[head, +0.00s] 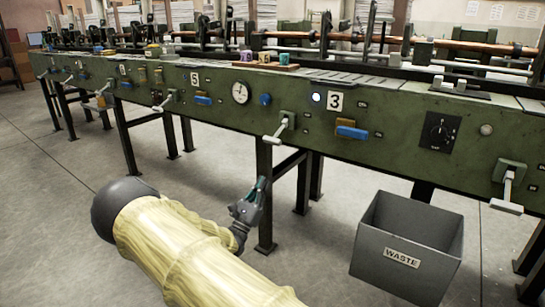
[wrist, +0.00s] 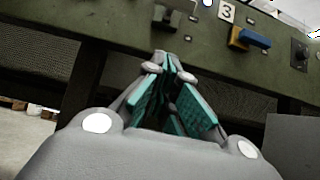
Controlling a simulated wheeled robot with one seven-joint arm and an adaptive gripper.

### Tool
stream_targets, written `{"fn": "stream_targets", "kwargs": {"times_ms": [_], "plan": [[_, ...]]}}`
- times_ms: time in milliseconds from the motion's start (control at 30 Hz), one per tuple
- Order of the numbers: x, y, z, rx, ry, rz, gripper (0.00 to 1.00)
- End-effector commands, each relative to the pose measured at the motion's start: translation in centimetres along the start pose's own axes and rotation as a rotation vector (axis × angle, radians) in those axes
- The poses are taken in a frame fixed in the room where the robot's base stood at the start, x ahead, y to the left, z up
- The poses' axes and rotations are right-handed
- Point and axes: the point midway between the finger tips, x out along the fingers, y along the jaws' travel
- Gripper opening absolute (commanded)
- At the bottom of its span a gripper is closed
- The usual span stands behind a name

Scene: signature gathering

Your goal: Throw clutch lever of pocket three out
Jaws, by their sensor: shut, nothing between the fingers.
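The number plate 3 (head: 335,101) is on the green machine front, with a lit white lamp just left of it. Below it is a blue handle with an orange part (head: 351,131), between small labels I cannot read. Left of the plate, a white-handled lever (head: 281,130) on a green block sticks out, slanting down-left. I cannot tell which one is the clutch lever. In the wrist view, the plate (wrist: 227,11) and blue handle (wrist: 250,38) show at upper right. My gripper (head: 261,184) is shut and empty, below and left of the white lever, apart from it; its fingers also show in the wrist view (wrist: 170,67).
A grey WASTE bin (head: 408,245) stands on the floor at right. Machine legs (head: 265,195) stand behind my gripper. A dial (head: 439,131) and another white-handled lever (head: 507,190) are further right. Pocket 5's plate (head: 195,78) is left. Floor at left is clear.

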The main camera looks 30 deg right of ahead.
Motion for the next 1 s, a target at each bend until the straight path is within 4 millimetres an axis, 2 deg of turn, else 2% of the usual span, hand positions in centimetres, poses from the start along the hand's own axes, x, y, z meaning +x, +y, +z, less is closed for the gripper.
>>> {"fn": "stream_targets", "kwargs": {"times_ms": [267, 467, 867, 1000], "plan": [[0.7, 0.0, -0.2, 0.0, 0.002, -0.001, 0.0], [3.3, -0.1, -0.3, 0.001, 0.001, -0.003, 0.0], [10.1, -0.2, -0.3, 0.0, 0.003, -0.006, 0.0], [10.3, 0.0, 1.2, 0.002, 0.003, -0.003, 0.0]]}}
